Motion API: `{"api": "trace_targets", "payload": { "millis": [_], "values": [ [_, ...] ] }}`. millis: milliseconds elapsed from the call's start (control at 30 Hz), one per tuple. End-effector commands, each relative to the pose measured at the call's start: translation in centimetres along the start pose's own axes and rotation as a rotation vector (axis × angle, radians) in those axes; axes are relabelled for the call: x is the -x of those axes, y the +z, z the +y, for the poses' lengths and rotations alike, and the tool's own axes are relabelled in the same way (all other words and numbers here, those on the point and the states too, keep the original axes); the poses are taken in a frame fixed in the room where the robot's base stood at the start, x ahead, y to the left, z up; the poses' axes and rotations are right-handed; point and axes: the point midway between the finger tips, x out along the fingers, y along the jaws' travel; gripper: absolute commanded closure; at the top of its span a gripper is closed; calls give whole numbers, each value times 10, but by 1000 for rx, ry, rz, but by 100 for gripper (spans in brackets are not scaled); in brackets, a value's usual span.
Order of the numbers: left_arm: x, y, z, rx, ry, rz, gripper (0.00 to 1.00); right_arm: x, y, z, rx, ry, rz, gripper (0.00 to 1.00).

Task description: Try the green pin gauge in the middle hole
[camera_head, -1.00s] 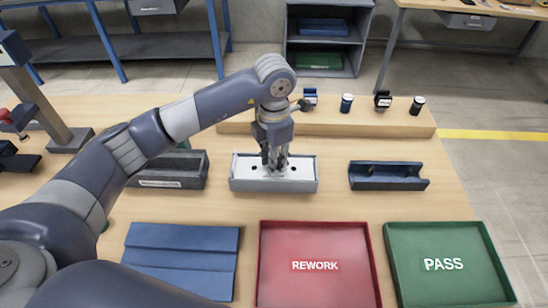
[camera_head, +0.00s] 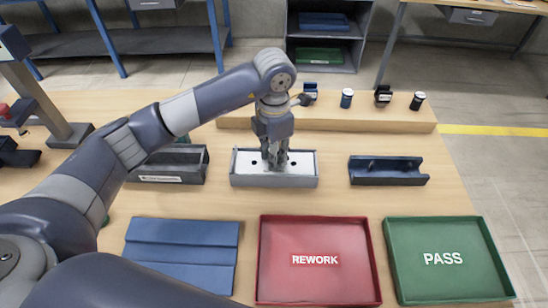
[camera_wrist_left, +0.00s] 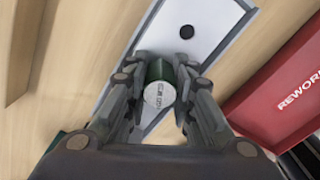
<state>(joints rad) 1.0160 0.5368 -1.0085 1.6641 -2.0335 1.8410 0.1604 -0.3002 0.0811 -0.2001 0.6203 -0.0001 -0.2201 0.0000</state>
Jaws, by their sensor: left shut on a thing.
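My left gripper (camera_head: 275,162) is over the middle of the white-topped block (camera_head: 306,164), its fingers pointing down. In the left wrist view my left gripper (camera_wrist_left: 160,88) is shut on the green pin gauge (camera_wrist_left: 157,71), whose pale, lettered end faces the camera. The block's white top (camera_wrist_left: 205,14) lies below it. A dark side hole (camera_wrist_left: 187,32) shows there. In the head view a left hole (camera_head: 254,163) and a right hole (camera_head: 293,163) are clear. The fingers hide the middle hole, and I cannot tell whether the pin is in it. My right gripper is not in view.
A dark grey open bin (camera_head: 180,178) stands left of the block and a dark blue cradle (camera_head: 388,180) right. In front are a blue mat (camera_head: 182,256), the red REWORK tray (camera_head: 314,282) and the green PASS tray (camera_head: 445,280). A wooden ledge (camera_head: 330,121) with small items runs behind.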

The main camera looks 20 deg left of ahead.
Motion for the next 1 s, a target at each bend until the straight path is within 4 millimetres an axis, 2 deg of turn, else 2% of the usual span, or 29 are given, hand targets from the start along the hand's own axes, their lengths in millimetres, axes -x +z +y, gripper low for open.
{"api": "trace_targets", "payload": {
  "millis": [1000],
  "values": [
    [47,0,0,-1,0,0,100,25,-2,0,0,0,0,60]
  ]
}}
